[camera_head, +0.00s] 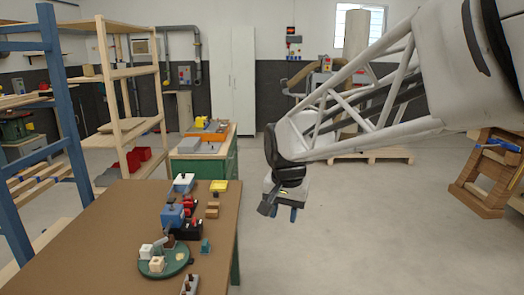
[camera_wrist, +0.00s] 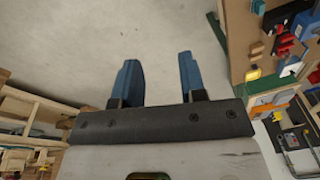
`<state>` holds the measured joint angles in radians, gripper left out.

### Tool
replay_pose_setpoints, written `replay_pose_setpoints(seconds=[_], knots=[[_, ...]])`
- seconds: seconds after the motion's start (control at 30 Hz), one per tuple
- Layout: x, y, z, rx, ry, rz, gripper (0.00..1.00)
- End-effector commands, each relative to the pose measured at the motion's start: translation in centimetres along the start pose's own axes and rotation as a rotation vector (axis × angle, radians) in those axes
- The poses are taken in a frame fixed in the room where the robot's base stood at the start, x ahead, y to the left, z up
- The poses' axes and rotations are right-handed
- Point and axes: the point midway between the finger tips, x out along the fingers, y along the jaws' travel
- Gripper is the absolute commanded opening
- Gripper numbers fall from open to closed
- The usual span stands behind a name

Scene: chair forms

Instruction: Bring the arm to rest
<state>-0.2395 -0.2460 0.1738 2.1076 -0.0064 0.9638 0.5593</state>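My gripper (camera_head: 284,213) hangs from the end of my arm over bare floor, to the right of the brown-topped table (camera_head: 95,240) in the head view. Its blue fingers point down. In the wrist view my gripper (camera_wrist: 158,75) shows two blue fingers spread apart with only grey floor between them. The gripper is open and empty, and it touches nothing.
The table holds a green round tray (camera_head: 178,268), a blue box (camera_head: 172,217) and several small blocks. A green workbench (camera_head: 226,160) stands behind it. A wooden chair form (camera_head: 490,170) is at the right. The floor (camera_head: 350,230) below my arm is clear.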

Motion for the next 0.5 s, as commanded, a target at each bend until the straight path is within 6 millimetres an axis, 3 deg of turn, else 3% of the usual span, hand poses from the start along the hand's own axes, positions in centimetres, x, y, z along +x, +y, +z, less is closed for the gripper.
replay_pose_setpoints(seconds=[0.1,0.5], knots=[[-0.7,3.2,1.9,-0.031,0.014,-0.002,0.38],[-1.4,12.2,9.3,-0.155,0.054,0.003,0.38]])
